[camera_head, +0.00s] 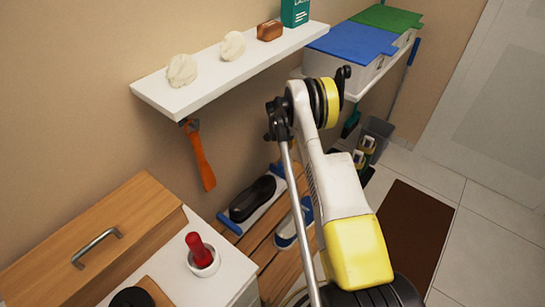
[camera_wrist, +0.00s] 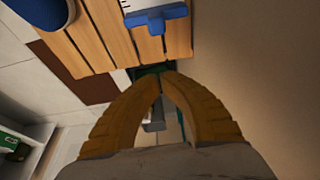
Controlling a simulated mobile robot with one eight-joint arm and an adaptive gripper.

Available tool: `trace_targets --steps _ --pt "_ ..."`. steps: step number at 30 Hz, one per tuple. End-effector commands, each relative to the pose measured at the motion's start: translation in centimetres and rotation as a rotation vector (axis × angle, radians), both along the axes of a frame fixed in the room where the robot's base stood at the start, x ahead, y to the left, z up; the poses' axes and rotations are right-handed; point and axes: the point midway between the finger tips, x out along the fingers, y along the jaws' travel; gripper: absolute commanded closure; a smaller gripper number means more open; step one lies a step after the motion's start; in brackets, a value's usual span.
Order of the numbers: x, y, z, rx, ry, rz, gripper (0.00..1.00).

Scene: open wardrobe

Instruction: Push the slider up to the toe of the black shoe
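In the head view, the black shoe (camera_head: 252,198) lies on a pale measuring board (camera_head: 267,208) with blue ends. The blue slider (camera_head: 277,171) is at the board's upper right end, with a small gap to the shoe. In the wrist view, the blue slider (camera_wrist: 156,19) is at the top edge, across the white board with ruler marks (camera_wrist: 140,4); the black shoe is out of this view. My gripper (camera_wrist: 158,78) has its two orange-brown fingers together at the tips, holding nothing visible, below the slider in the picture. I cannot make out the fingers in the head view.
The slatted wooden bench (camera_head: 262,240) also holds a blue shoe (camera_head: 290,228). A white shelf (camera_head: 230,65) overhangs it, with an orange-handled tool (camera_head: 203,160) hanging below. A drawer unit (camera_head: 100,240) stands left. A brown mat (camera_head: 415,225) lies on the tiled floor.

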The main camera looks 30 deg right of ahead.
Motion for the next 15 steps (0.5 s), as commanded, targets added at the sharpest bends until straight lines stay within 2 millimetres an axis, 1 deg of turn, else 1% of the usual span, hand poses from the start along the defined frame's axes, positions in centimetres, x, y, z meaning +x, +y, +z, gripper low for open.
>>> trace_targets --steps 5,8,15 --pt "0.1 -0.5 -1.6 0.000 -0.001 -0.002 1.00" --pt "0.3 -1.0 -3.1 0.000 0.000 -0.003 1.00" --pt "0.8 -2.5 -8.0 0.000 0.000 -0.003 1.00"
